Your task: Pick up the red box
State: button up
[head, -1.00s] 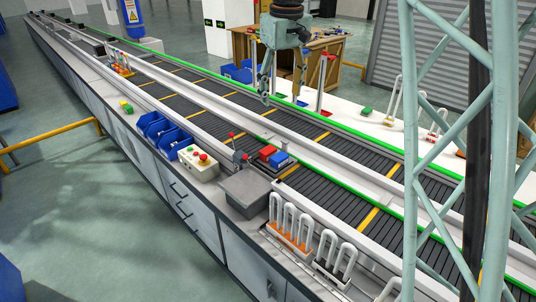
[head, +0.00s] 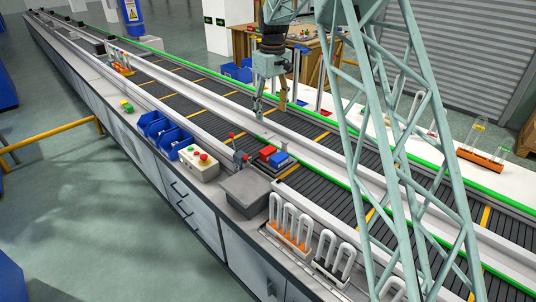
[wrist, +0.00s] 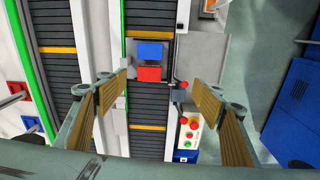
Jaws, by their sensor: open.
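The red box (head: 267,152) sits beside the blue box (head: 279,160) near the conveyor edge, behind the grey block. In the wrist view the red box (wrist: 148,73) lies between my spread fingers in the picture, just below the blue box (wrist: 150,50). My gripper (head: 270,108) is open and empty, above and beyond the red box in the head view. Its two fingers also show wide apart in the wrist view (wrist: 161,80). The boxes are well below the fingers, and nothing touches them.
A grey block (head: 245,193) stands in front of the boxes. A control box (head: 198,163) with a red button is to the left, near a small lever device (head: 239,155). Blue bins (head: 163,133) lie farther left. White looped tubes in a rack (head: 290,225) stand at the right front.

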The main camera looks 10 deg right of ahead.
jog(key=n+p, duration=0.1)
send_over(268, 149)
notch_tip(268, 149, down, 12)
jog(key=shift+s+a+g, duration=0.15)
jog(key=shift+g, duration=0.15)
jog(key=shift+f, duration=0.1)
jog(key=shift+f, duration=4.15)
jog(key=shift+f, duration=0.15)
jog(key=shift+f, duration=2.45)
jog(key=c, duration=1)
